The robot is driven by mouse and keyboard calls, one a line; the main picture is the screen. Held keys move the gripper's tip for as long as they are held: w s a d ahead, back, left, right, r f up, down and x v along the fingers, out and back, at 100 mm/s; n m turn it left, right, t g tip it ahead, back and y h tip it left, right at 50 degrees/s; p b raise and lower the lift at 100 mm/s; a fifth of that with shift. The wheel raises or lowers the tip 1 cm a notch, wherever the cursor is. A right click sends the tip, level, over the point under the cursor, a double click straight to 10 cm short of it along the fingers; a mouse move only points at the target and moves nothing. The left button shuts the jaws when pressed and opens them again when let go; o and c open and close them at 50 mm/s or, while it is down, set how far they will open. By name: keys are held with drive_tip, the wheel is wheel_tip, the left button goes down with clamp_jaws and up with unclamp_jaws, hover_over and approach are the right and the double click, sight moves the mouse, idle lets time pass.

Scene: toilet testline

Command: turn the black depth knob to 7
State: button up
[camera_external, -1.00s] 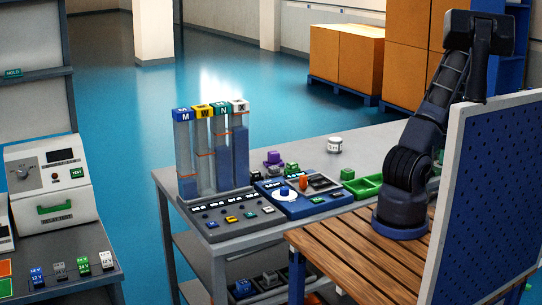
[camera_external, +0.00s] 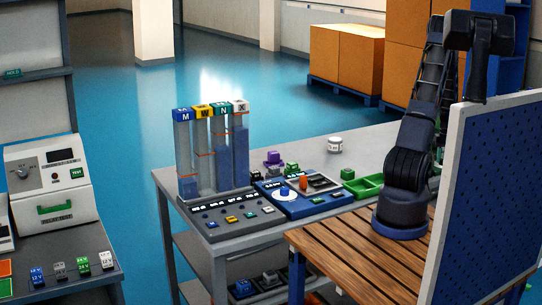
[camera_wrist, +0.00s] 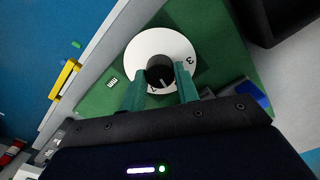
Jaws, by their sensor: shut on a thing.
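In the wrist view the black knob (camera_wrist: 160,69) sits at the middle of a round white dial (camera_wrist: 143,48) on a green panel (camera_wrist: 200,35). A light pointer line on the knob points towards the bottom of the picture. A digit 3 shows at the dial's right; another mark at its lower edge is partly covered and hard to read. My gripper (camera_wrist: 159,77) is shut on the knob, one green finger on each side. In the external view I cannot make out the knob or my gripper's fingers; the blue pegboard (camera_external: 490,190) stands in front of that area.
In the wrist view a yellow piece (camera_wrist: 66,77) lies left of the panel and a blue piece (camera_wrist: 250,94) to the right. In the external view a bench with clear tubes (camera_external: 211,160) and a blue box with a white dial (camera_external: 305,207) stands left of my arm.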

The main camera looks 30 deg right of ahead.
drive_tip(key=m, duration=0.5)
drive_tip(key=shift+m, duration=2.1)
drive_tip(key=o, duration=1)
wheel_tip(320, 180, up, 11)
drive_tip(key=shift+f, duration=0.1)
